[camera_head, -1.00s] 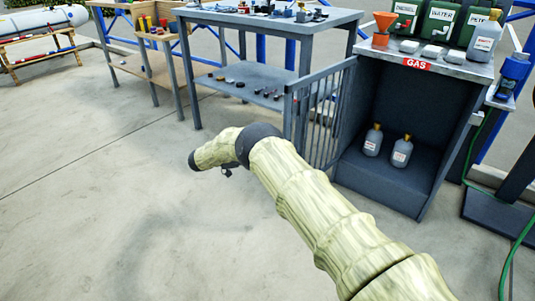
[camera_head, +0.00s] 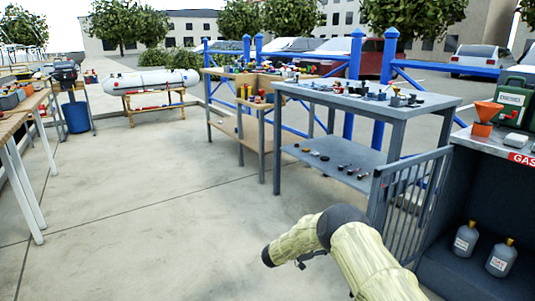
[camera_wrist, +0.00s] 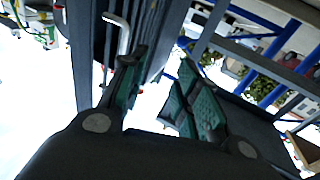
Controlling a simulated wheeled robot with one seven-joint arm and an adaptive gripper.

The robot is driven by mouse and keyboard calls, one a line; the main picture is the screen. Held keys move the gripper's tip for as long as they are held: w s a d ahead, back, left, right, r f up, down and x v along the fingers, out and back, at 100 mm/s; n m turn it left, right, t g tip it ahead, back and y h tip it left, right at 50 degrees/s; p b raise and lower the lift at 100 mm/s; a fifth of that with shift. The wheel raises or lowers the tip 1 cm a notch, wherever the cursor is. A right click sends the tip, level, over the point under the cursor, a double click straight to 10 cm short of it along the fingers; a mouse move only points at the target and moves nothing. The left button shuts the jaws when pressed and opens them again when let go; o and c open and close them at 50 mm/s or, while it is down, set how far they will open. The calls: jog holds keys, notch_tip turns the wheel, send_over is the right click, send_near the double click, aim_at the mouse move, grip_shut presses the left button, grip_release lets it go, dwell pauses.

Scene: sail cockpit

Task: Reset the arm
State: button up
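My arm (camera_head: 362,255), in a pale greenish sleeve with dark joints, reaches up from the bottom edge of the head view and bends left over the floor. My gripper is not clearly seen there. In the wrist view my gripper (camera_wrist: 163,68) shows two dark fingers with green pads, apart, with nothing between them. A grey barred door and a bent light handle appear behind the fingers.
The open barred door (camera_head: 408,200) of the gas cabinet (camera_head: 470,262) stands close right of my arm. Two grey bottles sit inside the cabinet. A grey table (camera_head: 385,100) stands behind. The concrete floor (camera_head: 150,220) to the left is clear.

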jog(key=s+a+f+n+t+y, duration=0.3)
jog(key=s+f+n+t+y, duration=0.3)
jog(key=s+f+n+y, duration=1.1)
jog(key=s+f+m+g+y, duration=0.15)
jog(key=s+g, duration=0.85)
jog(key=s, duration=3.6)
notch_tip(320, 180, up, 37)
jog(key=p, duration=3.7)
jog(key=shift+w+a+m, duration=0.3)
jog(key=shift+a+m, duration=0.05)
jog(key=shift+a, duration=0.05)
